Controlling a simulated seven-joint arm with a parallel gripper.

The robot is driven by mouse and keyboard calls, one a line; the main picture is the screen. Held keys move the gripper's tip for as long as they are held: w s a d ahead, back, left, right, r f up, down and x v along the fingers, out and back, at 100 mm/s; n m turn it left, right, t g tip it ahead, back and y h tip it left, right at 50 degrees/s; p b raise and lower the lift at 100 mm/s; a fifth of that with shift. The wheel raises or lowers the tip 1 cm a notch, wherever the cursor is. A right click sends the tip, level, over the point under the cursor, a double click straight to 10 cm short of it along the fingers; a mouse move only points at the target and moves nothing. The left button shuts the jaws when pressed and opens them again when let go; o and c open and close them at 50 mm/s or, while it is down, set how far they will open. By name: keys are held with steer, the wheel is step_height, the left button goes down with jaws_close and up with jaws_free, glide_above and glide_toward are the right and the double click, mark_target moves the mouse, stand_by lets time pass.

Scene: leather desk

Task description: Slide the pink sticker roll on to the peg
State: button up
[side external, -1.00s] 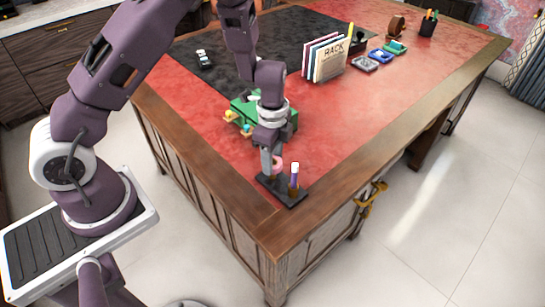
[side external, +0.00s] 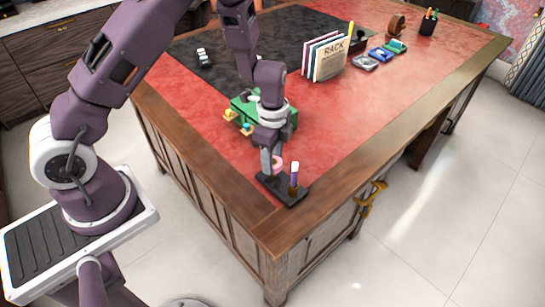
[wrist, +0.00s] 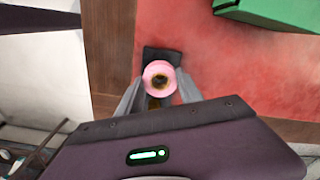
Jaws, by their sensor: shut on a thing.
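The pink sticker roll (wrist: 149,74) is a ring seen from above in the wrist view, between my two fingers. It also shows in the side view (side external: 278,166), partly hidden by a finger. My gripper (side external: 270,165) points down and is shut on the roll, above the left part of a dark stand (side external: 285,196). The stand also shows behind the roll in the wrist view (wrist: 152,52). A purple column with a white top (side external: 294,174) stands upright on the right part of the stand. Through the roll's hole I see something dark and brownish; I cannot tell whether a peg is inside it.
A green box-like holder (side external: 287,120) with small coloured rolls at its left side stands behind my gripper. A rack of folders (side external: 326,60) is farther back. The stand is near the desk's front corner, by the wooden edge (side external: 285,232). Red leather to the right is clear.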

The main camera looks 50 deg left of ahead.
steer(key=shift+f, duration=1.8)
steer(key=o, duration=1.4)
steer(key=shift+r, duration=4.05)
